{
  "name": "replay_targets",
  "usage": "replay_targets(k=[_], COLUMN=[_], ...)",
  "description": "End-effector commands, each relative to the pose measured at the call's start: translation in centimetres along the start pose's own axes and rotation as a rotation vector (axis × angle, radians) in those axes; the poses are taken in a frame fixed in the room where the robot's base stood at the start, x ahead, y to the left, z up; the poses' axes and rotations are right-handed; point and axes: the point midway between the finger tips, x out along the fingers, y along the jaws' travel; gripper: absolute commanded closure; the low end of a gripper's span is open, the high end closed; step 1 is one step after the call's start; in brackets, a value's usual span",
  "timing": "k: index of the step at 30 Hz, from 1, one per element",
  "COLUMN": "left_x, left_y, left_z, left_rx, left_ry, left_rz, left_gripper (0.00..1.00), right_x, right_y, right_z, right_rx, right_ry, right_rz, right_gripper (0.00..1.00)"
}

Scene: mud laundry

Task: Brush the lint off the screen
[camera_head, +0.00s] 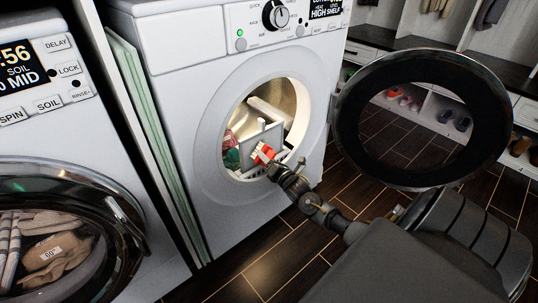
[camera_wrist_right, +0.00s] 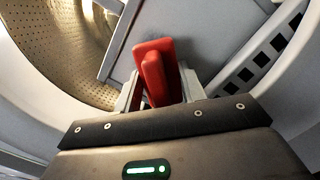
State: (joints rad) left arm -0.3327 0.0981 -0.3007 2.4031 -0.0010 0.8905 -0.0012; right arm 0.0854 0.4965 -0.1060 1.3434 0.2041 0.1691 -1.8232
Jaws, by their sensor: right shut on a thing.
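A red brush (camera_head: 264,153) is in my right gripper (camera_head: 273,167), at the round opening of the dryer. In the right wrist view the red brush (camera_wrist_right: 153,68) stands between the two pale fingers of my right gripper (camera_wrist_right: 160,95), which are shut on it. A flat grey panel, apparently the screen (camera_head: 259,140), stands tilted inside the opening, just beyond the brush. It also shows in the right wrist view as a grey panel (camera_wrist_right: 205,25) behind the brush. I cannot tell whether the brush touches it, and no lint is clear. My left gripper is not in view.
The dryer's round door (camera_head: 350,128) hangs open to the right of the opening, close to my right arm. A slotted strip (camera_wrist_right: 265,52) lies right of the brush. Red and green cloth (camera_head: 231,152) shows inside the drum. A second machine (camera_head: 75,150) stands at left.

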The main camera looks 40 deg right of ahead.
Motion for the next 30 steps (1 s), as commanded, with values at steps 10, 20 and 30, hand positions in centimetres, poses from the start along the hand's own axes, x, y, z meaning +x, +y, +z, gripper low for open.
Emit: replay_targets(k=[10, 20, 30], left_x=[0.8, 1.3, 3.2], left_y=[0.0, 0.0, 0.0], left_z=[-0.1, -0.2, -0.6], left_rx=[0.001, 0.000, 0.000], left_ry=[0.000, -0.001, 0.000], left_rz=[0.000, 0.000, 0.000], left_gripper=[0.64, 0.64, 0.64], right_x=[0.1, 0.1, 0.2], right_y=[1.3, 2.5, 3.8], right_z=[-1.1, -2.5, -1.2], right_rx=[0.002, 0.000, 0.001], right_ry=[0.000, -0.001, 0.000], right_rz=[0.001, 0.001, 0.002], right_gripper=[0.78, 0.78, 0.78])
